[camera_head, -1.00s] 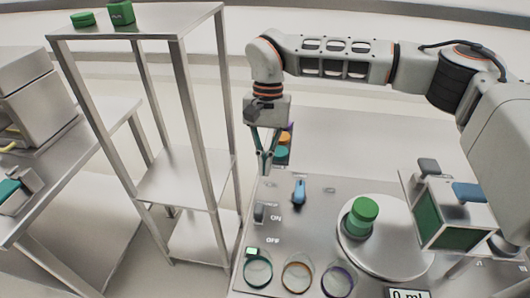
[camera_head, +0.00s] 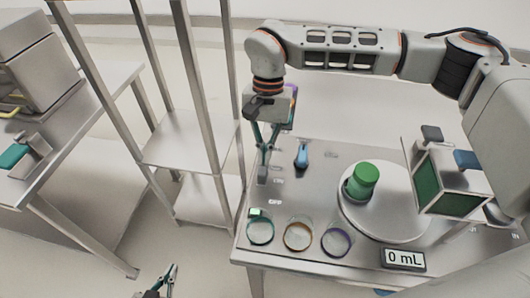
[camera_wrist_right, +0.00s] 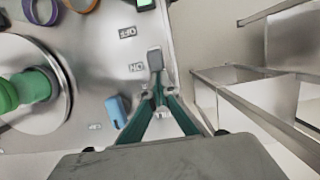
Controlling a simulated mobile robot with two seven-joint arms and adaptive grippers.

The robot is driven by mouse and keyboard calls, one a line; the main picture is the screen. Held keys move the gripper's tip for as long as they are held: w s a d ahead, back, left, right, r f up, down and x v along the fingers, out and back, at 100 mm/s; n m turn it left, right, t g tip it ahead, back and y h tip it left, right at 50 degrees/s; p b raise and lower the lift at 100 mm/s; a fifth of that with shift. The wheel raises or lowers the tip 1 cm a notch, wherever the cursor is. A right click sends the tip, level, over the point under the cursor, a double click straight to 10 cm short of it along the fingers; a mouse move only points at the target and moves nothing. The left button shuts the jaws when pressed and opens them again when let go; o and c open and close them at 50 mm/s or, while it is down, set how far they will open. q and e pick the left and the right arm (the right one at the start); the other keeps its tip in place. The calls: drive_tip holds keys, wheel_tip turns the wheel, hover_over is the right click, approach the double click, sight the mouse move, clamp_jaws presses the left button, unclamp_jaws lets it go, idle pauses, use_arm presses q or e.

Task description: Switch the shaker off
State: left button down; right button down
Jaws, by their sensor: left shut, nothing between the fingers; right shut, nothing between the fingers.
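The shaker's round plate (camera_head: 400,222) carries a green-capped bottle (camera_head: 363,180); both show at the left of the right wrist view. A small grey switch (camera_wrist_right: 155,60) stands on the panel beside the ON label (camera_wrist_right: 137,67), with the OFF label (camera_wrist_right: 128,32) further up. In the head view the switch (camera_head: 263,174) is just below my right gripper (camera_head: 265,156). The right gripper is shut and empty, its tips (camera_wrist_right: 157,92) at the switch's near end; I cannot tell whether they touch. My left gripper (camera_head: 171,272) is shut and empty at the bottom, away from the bench.
A blue handle (camera_head: 301,155) stands right of the switch. Several coloured rings (camera_head: 298,234) line the front edge, with a small green display (camera_head: 256,212) and a 0 mL readout (camera_head: 404,259). A green-sided box (camera_head: 450,185) stands right. A metal shelf (camera_head: 185,140) is left.

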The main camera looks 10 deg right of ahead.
drive_tip(key=s, duration=0.1)
drive_tip(key=s+a, duration=0.1)
drive_tip(key=s, duration=0.1)
drive_tip(key=s+a, duration=0.1)
drive_tip(key=shift+s, duration=0.3)
drive_tip(key=shift+r, duration=0.1)
drive_tip(key=v, duration=1.2)
drive_tip(key=shift+w, duration=0.15)
drive_tip(key=shift+d, duration=0.15)
